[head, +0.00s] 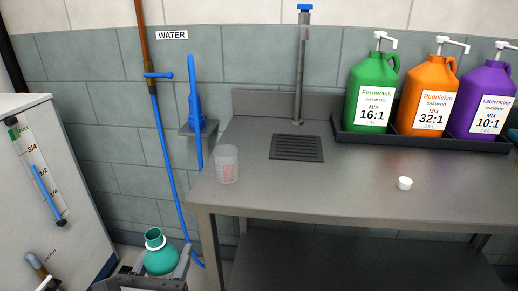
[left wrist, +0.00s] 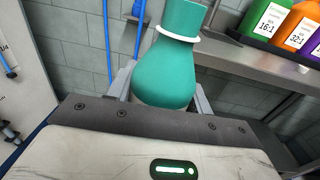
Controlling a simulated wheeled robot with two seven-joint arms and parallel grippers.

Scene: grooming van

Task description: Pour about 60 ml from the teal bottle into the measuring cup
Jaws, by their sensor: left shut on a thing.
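The teal bottle (head: 161,257) is at the lower left of the head view, in front of the table, with its cap off and a white ring at its neck. My left gripper (head: 160,272) is shut on it, and the bottle stands roughly upright. In the left wrist view the bottle (left wrist: 168,70) fills the space between the fingers. The clear measuring cup (head: 227,165) with red marks stands at the table's left front corner, apart from the bottle and farther back. Its contents cannot be made out. My right gripper is not in view.
A white cap (head: 404,183) lies on the steel table (head: 340,185). A drain grate (head: 297,148) lies behind the cup under a tap (head: 303,70). Green (head: 372,95), orange (head: 428,98) and purple (head: 484,102) jugs stand in a black tray (head: 350,138). A blue hose (head: 166,150) hangs at left.

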